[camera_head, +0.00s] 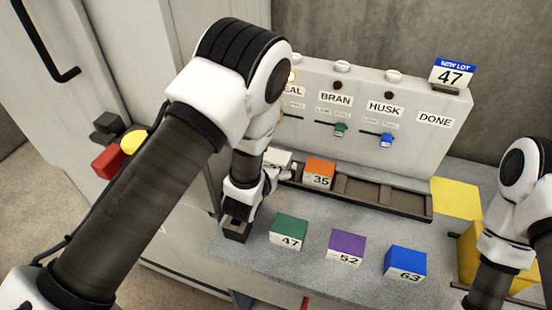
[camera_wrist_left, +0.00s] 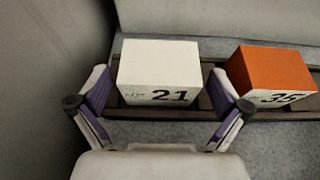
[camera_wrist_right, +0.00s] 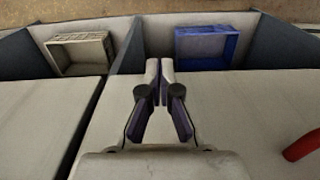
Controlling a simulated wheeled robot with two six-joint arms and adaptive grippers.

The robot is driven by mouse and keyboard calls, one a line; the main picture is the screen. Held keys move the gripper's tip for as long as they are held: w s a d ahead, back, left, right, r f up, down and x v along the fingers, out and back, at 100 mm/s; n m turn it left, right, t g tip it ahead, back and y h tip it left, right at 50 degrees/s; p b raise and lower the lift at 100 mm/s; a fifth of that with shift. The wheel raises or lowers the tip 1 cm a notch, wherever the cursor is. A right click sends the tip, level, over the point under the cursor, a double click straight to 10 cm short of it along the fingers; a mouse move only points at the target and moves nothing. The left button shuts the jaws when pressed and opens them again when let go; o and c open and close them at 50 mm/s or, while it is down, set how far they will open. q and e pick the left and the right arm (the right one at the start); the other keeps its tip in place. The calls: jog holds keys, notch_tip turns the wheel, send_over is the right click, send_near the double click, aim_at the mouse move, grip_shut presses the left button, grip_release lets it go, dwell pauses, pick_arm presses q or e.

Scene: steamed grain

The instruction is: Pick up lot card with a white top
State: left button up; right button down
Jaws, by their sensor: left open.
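The lot card with a white top is a block marked 21 (camera_wrist_left: 158,66), sitting in a dark rack (camera_wrist_left: 140,112) in the left wrist view. In the head view the white card (camera_head: 278,157) is partly hidden by my left arm. My left gripper (camera_wrist_left: 160,92) is open, with one finger towards each side of the white card; I cannot tell if they touch it. The orange card marked 35 (camera_wrist_left: 270,69) is just right of the right finger. My right gripper (camera_wrist_right: 160,72) has its fingers together and empty, above a pale surface.
Green (camera_head: 289,230), purple (camera_head: 346,247) and blue (camera_head: 405,262) cards lie in front of the rack. A panel (camera_head: 440,145) with labels and sliders stands behind it. The rack's right slots are empty. Tan (camera_wrist_right: 80,53) and blue (camera_wrist_right: 206,46) trays show in the right wrist view.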

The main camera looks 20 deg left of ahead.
pick_arm(q)
jog(key=shift+w+f, duration=0.35)
jog(key=shift+w, duration=0.2)
jog(key=shift+s+r, duration=0.15)
jog(key=shift+s, duration=0.05)
jog(key=c, duration=1.2)
